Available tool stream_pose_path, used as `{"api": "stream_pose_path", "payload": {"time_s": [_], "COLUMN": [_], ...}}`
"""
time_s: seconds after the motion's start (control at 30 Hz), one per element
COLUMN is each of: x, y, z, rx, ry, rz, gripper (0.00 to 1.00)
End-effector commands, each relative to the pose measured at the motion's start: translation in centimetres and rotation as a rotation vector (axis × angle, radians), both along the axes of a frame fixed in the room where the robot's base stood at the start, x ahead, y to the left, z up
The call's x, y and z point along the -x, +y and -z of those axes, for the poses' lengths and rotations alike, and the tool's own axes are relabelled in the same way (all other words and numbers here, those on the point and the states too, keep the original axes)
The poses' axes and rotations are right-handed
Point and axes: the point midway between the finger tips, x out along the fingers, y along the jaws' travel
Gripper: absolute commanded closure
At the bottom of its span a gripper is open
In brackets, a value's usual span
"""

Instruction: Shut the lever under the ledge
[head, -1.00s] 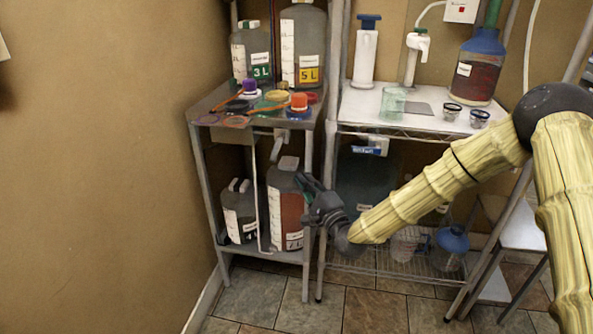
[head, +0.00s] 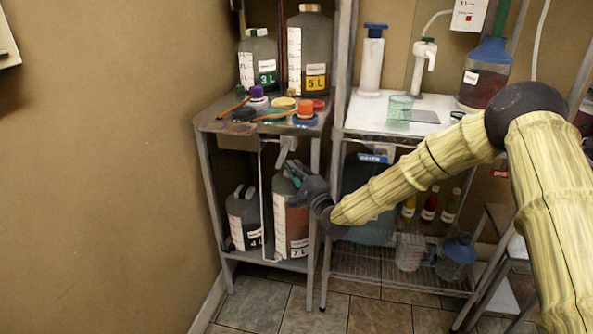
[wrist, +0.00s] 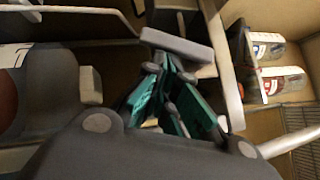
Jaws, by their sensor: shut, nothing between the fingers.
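A pale grey lever (head: 288,147) hangs under the ledge of the left shelf unit (head: 212,128), above the large jug. My gripper (head: 293,170), with teal fingers, is in the bay just below the lever, in front of the jug's top. In the wrist view my gripper's fingers (wrist: 165,68) are together and empty. A flat pale bar, which looks like the lever's handle (wrist: 178,45), lies right across the fingertips there. I cannot tell whether they touch it. The lever's mount is partly hidden.
A large jug with red-brown contents (head: 283,222) and a smaller dark jug (head: 242,218) stand on the lower shelf. A thin white upright (head: 265,205) stands between them. The frame post (head: 333,200) of the right rack is close to my wrist. The floor in front is clear.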

Motion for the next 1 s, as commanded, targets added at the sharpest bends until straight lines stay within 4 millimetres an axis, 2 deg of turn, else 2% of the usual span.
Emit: {"api": "stream_pose_path", "payload": {"time_s": [1.0], "x": [-0.16], "y": [0.76], "z": [0.66], "rx": [-0.129], "ry": [-0.024], "rz": [0.001], "gripper": [1.0]}}
